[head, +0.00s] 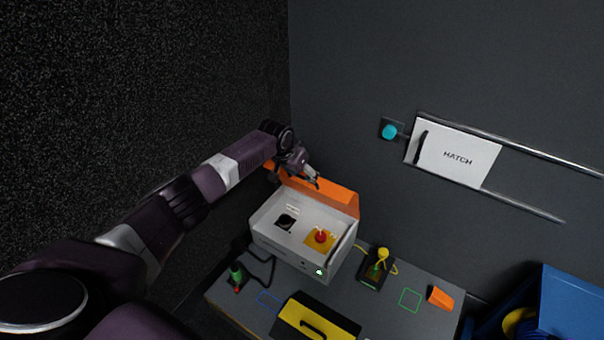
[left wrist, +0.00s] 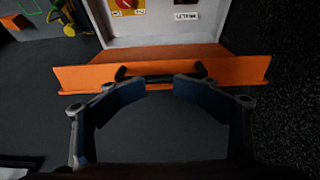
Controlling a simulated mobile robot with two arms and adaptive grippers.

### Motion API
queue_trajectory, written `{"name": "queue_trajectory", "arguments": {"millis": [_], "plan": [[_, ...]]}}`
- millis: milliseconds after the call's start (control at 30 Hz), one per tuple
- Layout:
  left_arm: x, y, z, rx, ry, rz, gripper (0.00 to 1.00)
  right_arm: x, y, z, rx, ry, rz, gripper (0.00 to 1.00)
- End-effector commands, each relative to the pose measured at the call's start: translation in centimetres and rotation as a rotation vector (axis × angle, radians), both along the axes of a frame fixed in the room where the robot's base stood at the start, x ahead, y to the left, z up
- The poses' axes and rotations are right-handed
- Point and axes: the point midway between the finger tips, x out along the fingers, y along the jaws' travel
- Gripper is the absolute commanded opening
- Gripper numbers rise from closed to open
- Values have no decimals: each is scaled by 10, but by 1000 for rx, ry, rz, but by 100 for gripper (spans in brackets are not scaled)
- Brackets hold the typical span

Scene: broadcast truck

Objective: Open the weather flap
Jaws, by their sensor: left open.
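The orange weather flap (head: 335,196) is swung back from the top of a white box (head: 270,245) and stands tilted along its far edge. The box's inner panel is exposed, with a red knob on a yellow plate (head: 320,239). In the left wrist view the flap (left wrist: 90,78) spans the middle, with a black bar handle (left wrist: 160,78) on its edge. My left gripper (head: 315,182) is at the flap's outer edge. In the left wrist view its open blue fingers (left wrist: 160,90) are close to the handle; I cannot tell whether they touch it. My right gripper is not in view.
The box stands on a grey table (head: 390,310) with a yellow-and-black case (head: 318,318), a yellow connector (head: 381,262) and an orange block (head: 440,297). A white hatch panel (head: 458,156) on rails and a teal knob (head: 389,132) are on the wall. A blue bin (head: 570,300) stands at right.

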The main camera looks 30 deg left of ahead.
Motion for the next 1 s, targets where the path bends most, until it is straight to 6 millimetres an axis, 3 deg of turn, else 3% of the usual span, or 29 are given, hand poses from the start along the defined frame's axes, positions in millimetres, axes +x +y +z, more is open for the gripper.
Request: {"name": "queue_trajectory", "arguments": {"millis": [33,300,733,1000], "plan": [[1,0,1,0,-2,0,69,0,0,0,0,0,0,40],[2,0,4,-2,-6,0,99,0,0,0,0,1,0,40],[0,1,11,-2,-8,1,100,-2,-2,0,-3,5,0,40],[-16,3,42,-2,-10,0,100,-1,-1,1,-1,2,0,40]]}}
